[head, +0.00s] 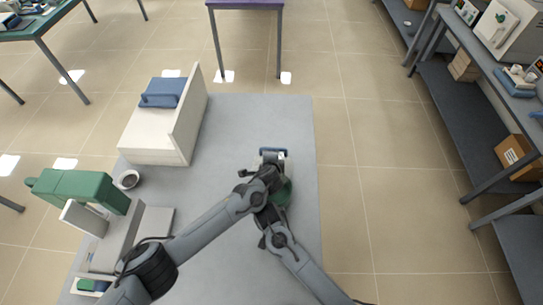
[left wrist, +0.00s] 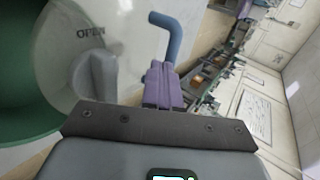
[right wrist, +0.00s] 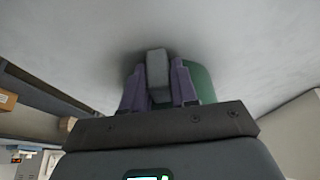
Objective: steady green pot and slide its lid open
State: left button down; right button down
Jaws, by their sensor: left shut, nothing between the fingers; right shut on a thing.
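The green pot (head: 285,193) stands on the grey table, mostly hidden under my arms in the head view. In the left wrist view its green body (left wrist: 20,110) fills the left side, with a pale lid (left wrist: 75,45) marked OPEN. A blue bent handle (left wrist: 172,35) rises beside the lid. My left gripper (left wrist: 158,82) is shut and empty, its purple fingertips at the handle's lower end; whether they touch cannot be told. My right gripper (right wrist: 158,80) is shut on a grey handle (right wrist: 157,68) of the pot, whose green side (right wrist: 203,85) shows behind.
A white box-shaped unit with a blue handle (head: 164,93) stands at the table's back left. A small dark-filled bowl (head: 128,180) and a green-and-grey device (head: 80,187) are at the left. The table right of the white unit (head: 240,120) is clear.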

pick_arm(q)
jog(key=shift+w+f, duration=0.4)
jog(key=shift+w, duration=0.15)
jog(key=shift+w+d, duration=0.1)
jog(key=shift+w, duration=2.15)
jog(key=shift+s+r, duration=0.1)
jog(key=shift+s, duration=0.05)
